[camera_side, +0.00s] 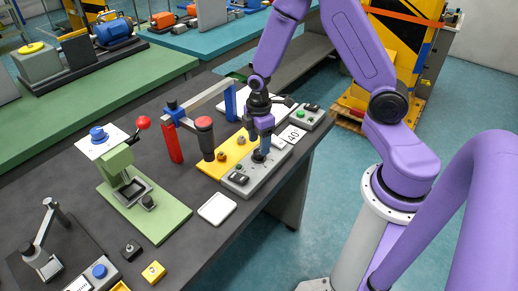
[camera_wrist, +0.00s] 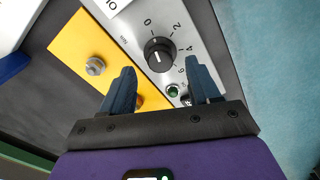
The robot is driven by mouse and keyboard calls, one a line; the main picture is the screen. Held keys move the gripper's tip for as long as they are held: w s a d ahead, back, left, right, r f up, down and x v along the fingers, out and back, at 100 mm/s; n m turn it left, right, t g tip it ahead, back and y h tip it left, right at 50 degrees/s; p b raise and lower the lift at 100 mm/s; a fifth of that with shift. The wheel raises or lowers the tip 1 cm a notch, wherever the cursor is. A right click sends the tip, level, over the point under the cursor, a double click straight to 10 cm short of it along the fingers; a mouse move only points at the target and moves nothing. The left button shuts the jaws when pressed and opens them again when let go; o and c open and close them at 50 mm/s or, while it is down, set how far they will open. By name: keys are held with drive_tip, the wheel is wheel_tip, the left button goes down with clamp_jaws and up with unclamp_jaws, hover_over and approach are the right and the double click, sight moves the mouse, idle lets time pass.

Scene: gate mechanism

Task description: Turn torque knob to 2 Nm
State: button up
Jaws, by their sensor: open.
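The torque knob (camera_wrist: 159,54) is black and round on a silver-grey panel (camera_wrist: 205,38) in the wrist view. The panel's scale reads 0, 2, 4, 6 and is marked Nm. A small light mark shows on the knob, but its exact setting is hard to read. My gripper (camera_wrist: 160,66) is open, with one blue fingertip on each side of the knob's near edge; I cannot tell whether they touch it. In the side view my gripper (camera_side: 260,143) is above the grey control box (camera_side: 240,184), partly hiding the knob.
A green button (camera_wrist: 172,91) sits below the knob, between my fingers. A yellow plate (camera_wrist: 73,47) with a metal bolt (camera_wrist: 95,66) adjoins the panel. A white tray (camera_side: 217,208) lies nearby.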

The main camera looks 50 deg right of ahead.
drive_tip(key=shift+f, duration=1.8)
drive_tip(key=c, duration=1)
